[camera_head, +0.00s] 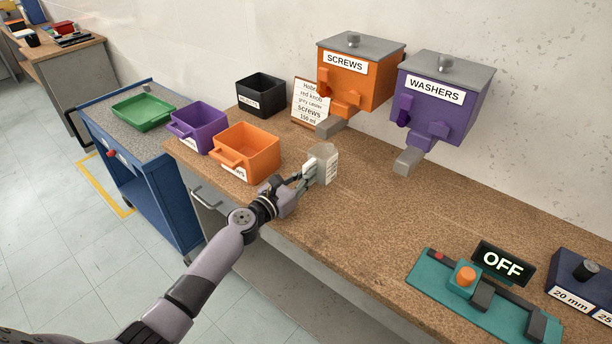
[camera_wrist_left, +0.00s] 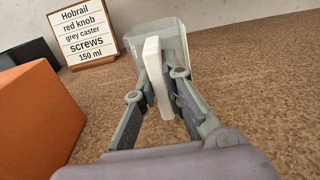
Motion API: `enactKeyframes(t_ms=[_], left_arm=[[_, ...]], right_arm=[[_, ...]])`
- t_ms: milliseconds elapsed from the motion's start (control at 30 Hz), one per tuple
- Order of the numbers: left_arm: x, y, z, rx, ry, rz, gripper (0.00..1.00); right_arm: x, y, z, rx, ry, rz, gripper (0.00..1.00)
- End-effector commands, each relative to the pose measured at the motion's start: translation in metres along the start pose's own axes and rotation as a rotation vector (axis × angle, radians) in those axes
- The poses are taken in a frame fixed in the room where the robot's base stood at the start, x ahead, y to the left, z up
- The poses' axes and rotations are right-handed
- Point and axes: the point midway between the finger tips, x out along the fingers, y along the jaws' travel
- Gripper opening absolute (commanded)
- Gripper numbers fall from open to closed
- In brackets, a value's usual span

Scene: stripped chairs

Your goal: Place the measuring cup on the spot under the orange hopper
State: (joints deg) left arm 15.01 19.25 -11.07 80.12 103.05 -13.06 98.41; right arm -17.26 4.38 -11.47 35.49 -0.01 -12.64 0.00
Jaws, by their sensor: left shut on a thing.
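The measuring cup (camera_head: 325,164) is a clear container with a white side and markings, in the middle of the head view. My left gripper (camera_head: 308,174) is shut on it at its near-left side. In the left wrist view the cup (camera_wrist_left: 172,42) is upright between the fingers of my gripper (camera_wrist_left: 160,80). The orange hopper (camera_head: 357,83), labelled SCREWS, is on the wall behind, with a grey spout (camera_head: 330,127) at its bottom. The cup is in front of this spout; I cannot tell whether it touches the bench. My right gripper is out of view.
An orange bin (camera_head: 248,150), a purple bin (camera_head: 198,128) and a black bin (camera_head: 261,95) stand left of the cup. A sign (camera_head: 309,101) leans behind. The purple WASHERS hopper (camera_head: 440,98) is to the right. The bench (camera_head: 390,215) is clear before the teal device (camera_head: 480,300).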

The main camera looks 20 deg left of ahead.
Motion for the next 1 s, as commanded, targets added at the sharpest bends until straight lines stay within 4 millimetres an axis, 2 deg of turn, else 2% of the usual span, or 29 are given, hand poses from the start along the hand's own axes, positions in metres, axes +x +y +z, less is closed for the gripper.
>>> enactKeyframes(t_ms=[333,700,867,1000], left_arm=[[0.000,0.000,-0.002,0.000,0.001,0.000,0.30],[0.000,0.000,0.004,0.001,0.001,-0.001,0.30],[-0.024,0.000,0.000,0.000,0.004,0.000,0.30],[-0.054,0.000,-0.001,0.001,0.004,0.000,0.30]], right_arm=[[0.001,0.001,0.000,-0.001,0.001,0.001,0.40],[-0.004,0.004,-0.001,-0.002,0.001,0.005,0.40],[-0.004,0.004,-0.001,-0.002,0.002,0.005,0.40],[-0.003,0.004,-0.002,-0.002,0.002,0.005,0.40]])
